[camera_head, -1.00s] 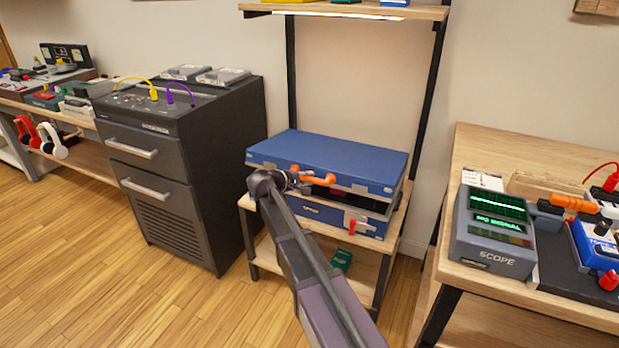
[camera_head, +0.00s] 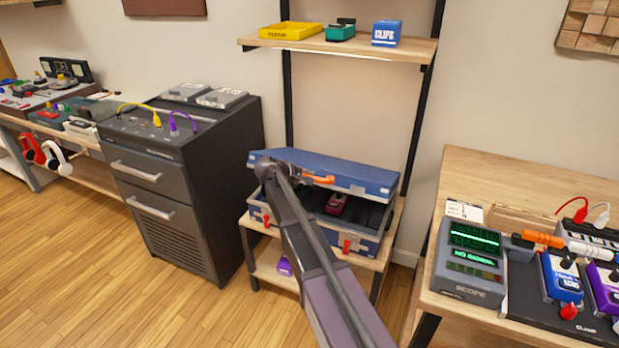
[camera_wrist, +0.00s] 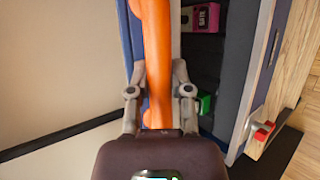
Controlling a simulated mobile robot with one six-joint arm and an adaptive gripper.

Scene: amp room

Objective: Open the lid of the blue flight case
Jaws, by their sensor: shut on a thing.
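The blue flight case stands on a small wooden stand. Its blue lid (camera_head: 352,176) is partly raised and tilted, with a gap along the front. The case's lower body (camera_head: 376,243) has a dark interior holding a pink pedal (camera_head: 336,204), which also shows in the wrist view (camera_wrist: 203,17). A green item (camera_wrist: 205,103) lies inside too. My gripper (camera_wrist: 158,85) is shut on the lid's orange handle (camera_wrist: 157,45), with one finger on each side. In the head view my arm hides part of the lid and the case front, while the handle (camera_head: 320,179) shows beside my gripper.
Red latches (camera_head: 347,246) hang open on the case front. A shelf (camera_head: 340,48) with small boxes is above the case. A dark cabinet (camera_head: 190,190) stands left, and a bench with a scope (camera_head: 468,262) stands right. Wall lies behind the case; open floor lies in front left.

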